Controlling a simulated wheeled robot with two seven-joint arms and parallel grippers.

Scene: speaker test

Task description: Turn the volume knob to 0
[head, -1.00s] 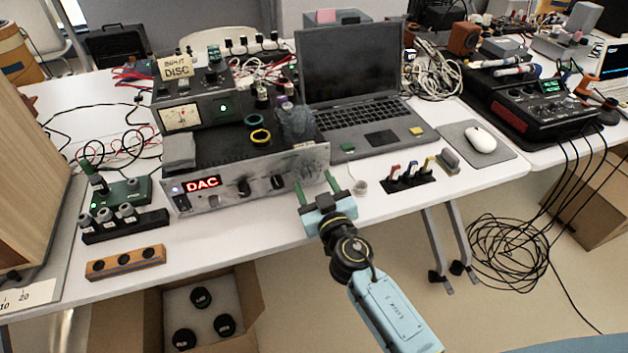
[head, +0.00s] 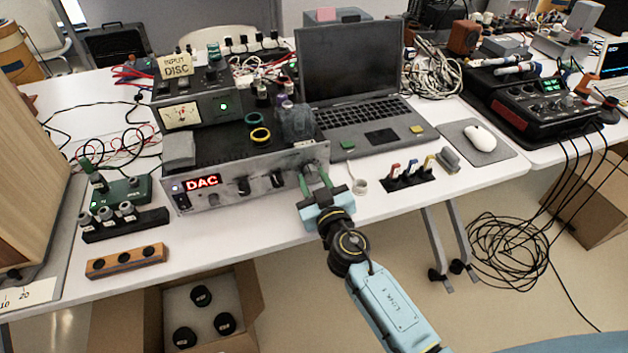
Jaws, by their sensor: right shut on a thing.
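The silver amplifier (head: 222,200) stands on the white table with a red lit DAC display (head: 202,182) on its front panel. Dark knobs show on the panel, one near the middle (head: 242,185) and one further right (head: 278,180). My right gripper (head: 315,174) is at the right end of the panel, its green fingers pointing at the panel and close together. It is shut on what appears to be the volume knob, mostly hidden between the fingers; its pointer and scale cannot be read. My left gripper is not in view.
A laptop (head: 355,65) stands behind and to the right. A white roll (head: 360,187) and a black holder with coloured plugs (head: 407,178) lie right of my gripper. A wooden block (head: 126,261) and a black rack (head: 125,226) are at left.

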